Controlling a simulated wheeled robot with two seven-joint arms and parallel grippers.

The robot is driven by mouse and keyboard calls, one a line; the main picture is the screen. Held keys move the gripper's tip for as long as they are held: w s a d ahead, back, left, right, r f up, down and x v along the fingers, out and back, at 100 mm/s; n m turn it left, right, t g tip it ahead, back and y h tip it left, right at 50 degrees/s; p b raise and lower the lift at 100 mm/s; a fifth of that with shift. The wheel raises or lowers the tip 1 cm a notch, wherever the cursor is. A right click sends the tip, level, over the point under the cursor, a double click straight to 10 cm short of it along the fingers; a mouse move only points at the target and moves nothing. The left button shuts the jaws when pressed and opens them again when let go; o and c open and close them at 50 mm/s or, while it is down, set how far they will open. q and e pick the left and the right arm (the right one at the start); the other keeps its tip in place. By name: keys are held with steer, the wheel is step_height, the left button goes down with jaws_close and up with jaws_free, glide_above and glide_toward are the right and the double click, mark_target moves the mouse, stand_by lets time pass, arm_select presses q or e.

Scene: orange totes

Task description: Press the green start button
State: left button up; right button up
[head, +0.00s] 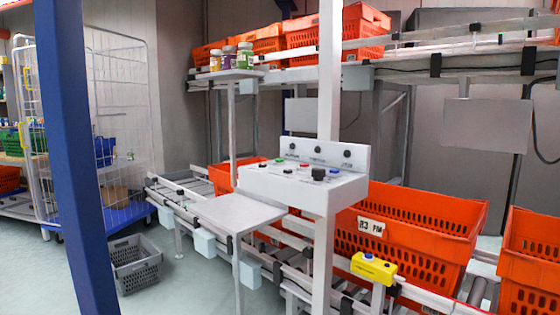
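The green button (280,161) is a small spot on the sloped top of a white control box (303,187), near the middle of the head view. A small red button (304,166) sits to its right on the same top, among black and other small controls. A larger black knob (319,174) stands at the right of that top. The upright back panel of the box carries several dark knobs with labels too small to read. Neither of my grippers shows in the head view.
A white post (329,80) rises by the box; a blue post (72,150) crosses the left. A bare shelf (237,212) sits left of the box. An orange tote (420,215) and yellow box (373,268) are at right. A grey crate (134,263) is on the floor.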

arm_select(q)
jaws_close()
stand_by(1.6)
